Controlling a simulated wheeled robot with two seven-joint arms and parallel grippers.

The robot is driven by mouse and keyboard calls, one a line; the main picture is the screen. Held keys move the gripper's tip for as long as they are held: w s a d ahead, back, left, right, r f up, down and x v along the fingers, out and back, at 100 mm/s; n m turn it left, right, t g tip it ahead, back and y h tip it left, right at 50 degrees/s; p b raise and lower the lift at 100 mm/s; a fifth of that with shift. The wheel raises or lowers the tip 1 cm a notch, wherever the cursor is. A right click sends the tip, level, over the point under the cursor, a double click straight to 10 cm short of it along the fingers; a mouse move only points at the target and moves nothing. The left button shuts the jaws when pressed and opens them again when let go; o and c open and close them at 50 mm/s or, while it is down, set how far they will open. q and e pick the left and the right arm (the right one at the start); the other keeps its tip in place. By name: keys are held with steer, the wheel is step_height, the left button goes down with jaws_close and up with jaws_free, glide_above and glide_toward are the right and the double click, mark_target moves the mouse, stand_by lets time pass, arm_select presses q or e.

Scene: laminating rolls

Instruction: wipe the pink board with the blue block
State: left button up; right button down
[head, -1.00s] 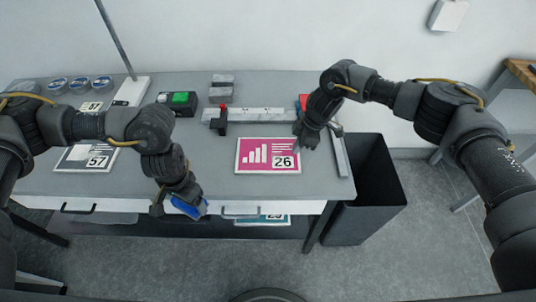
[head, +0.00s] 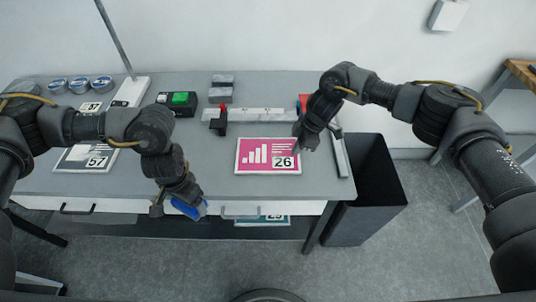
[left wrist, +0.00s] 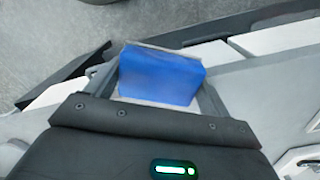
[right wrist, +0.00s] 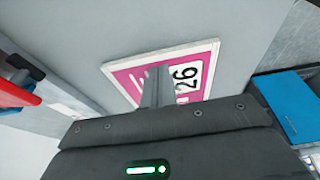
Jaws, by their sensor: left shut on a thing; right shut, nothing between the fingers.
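The pink board (head: 256,154), marked 26 with white bars, lies flat near the table's front right. It also shows in the right wrist view (right wrist: 210,60), partly hidden by my right fingers. My left gripper (head: 184,199) is shut on the blue block (head: 188,208) and holds it at the table's front edge, left of the board. The blue block (left wrist: 160,75) fills the space between the fingers in the left wrist view. My right gripper (head: 304,140) is shut and empty near the board's right end; whether it touches the board I cannot tell.
A white rail with a black and red clamp (head: 218,122) stands behind the pink board. A green-button box (head: 178,102) is at the back. A dark bin (head: 375,190) stands right of the table.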

arm_select(q)
steer(key=shift+r+p, duration=2.45)
steer(key=shift+r, duration=0.15)
arm_select(e)
steer(key=shift+r, duration=2.95)
arm_select(q)
steer(key=shift+f+b, duration=0.3)
step_height(320, 180, down, 3)
steer(key=b, duration=0.2)
steer(key=shift+r+b, duration=0.2)
steer(key=shift+b, duration=0.1)
arm_select(e)
steer(key=v, duration=1.2)
